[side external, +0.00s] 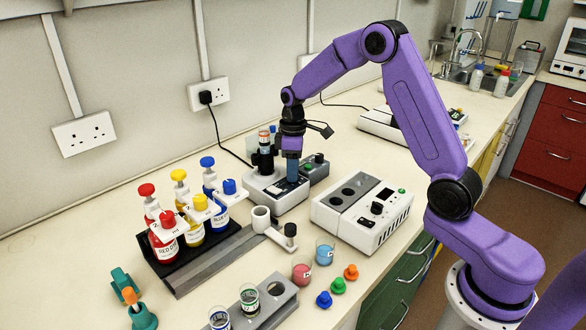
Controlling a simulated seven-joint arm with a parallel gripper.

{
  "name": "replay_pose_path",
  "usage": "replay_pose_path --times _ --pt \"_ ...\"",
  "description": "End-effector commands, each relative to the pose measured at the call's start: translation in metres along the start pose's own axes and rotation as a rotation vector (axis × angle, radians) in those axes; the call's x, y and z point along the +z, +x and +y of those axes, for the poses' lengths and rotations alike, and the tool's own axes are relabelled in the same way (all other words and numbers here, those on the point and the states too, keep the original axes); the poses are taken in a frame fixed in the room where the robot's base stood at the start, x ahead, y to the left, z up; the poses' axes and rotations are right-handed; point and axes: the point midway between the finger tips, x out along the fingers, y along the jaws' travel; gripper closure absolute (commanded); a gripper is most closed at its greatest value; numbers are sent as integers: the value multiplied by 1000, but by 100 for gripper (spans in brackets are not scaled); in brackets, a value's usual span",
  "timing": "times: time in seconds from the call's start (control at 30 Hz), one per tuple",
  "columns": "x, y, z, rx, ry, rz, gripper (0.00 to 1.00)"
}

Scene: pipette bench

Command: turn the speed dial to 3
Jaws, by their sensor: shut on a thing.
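A white and grey mixer (263,196) stands near the middle of the bench, with a black holder (265,160) and a small vial (264,138) on top. My gripper (291,179) points straight down onto the mixer's top face, to the right of the black holder. It is shut on what seems to be the speed dial, which the fingers hide. I cannot read the dial's setting or its marks from here.
A white block unit (345,222) with a black knob (377,208) stands close to the right. A small grey box (315,165) is just behind the mixer. A bottle rack (190,268) is at left; beakers (302,270) and coloured caps (338,286) are in front.

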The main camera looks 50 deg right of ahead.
Motion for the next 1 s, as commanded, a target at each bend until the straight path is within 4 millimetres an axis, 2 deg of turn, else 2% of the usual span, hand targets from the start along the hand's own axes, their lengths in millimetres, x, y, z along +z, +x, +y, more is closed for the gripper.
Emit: replay_pose_path --times 0.2,0.23,0.3,0.67,0.77,1.0 --pt "-1 -2 0 3 0 5 99" --pt "-1 -2 0 3 0 5 62" --pt "-1 -2 0 3 0 4 43" --pt "-1 -4 0 2 1 3 43" --pt "-1 -13 0 3 1 4 43" --pt "-1 -60 1 5 1 6 43"
